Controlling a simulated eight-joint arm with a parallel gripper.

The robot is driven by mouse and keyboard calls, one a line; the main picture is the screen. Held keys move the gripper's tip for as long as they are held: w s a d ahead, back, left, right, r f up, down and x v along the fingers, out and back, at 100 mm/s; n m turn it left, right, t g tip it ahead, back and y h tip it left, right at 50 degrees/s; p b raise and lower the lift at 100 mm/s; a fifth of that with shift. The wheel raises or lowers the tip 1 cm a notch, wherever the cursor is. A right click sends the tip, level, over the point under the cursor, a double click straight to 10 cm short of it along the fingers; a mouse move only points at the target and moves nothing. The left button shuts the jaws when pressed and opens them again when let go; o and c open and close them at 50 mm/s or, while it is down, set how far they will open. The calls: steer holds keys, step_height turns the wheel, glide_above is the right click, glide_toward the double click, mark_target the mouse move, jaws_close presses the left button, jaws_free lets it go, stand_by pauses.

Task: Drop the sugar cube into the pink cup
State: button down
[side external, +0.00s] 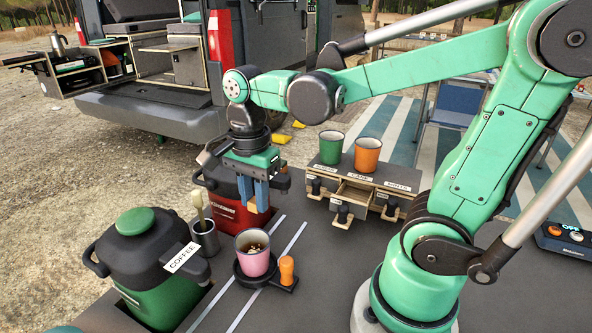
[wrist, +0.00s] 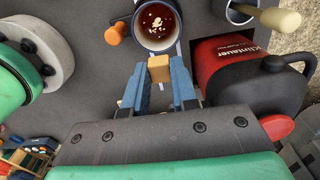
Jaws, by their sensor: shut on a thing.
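The pink cup (side external: 256,264) stands upright on a dark holder with an orange handle (side external: 287,270). In the wrist view the cup (wrist: 158,46) shows from above, with dark brown liquid and pale bits inside. My gripper (side external: 257,203) points down above and behind the cup, clear of it. In the wrist view my blue-fingered gripper (wrist: 160,82) is shut on a tan sugar cube (wrist: 159,67), held at the fingertips. The cube appears just beside the cup's rim in that view. I cannot make the cube out in the side view.
A red pot (side external: 228,212) stands close behind my gripper. A drawer box (side external: 358,186) with one drawer pulled out carries green and orange cups.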

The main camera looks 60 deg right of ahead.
steer(key=c, duration=0.6)
jaws_free()
steer(key=shift+r, duration=2.75)
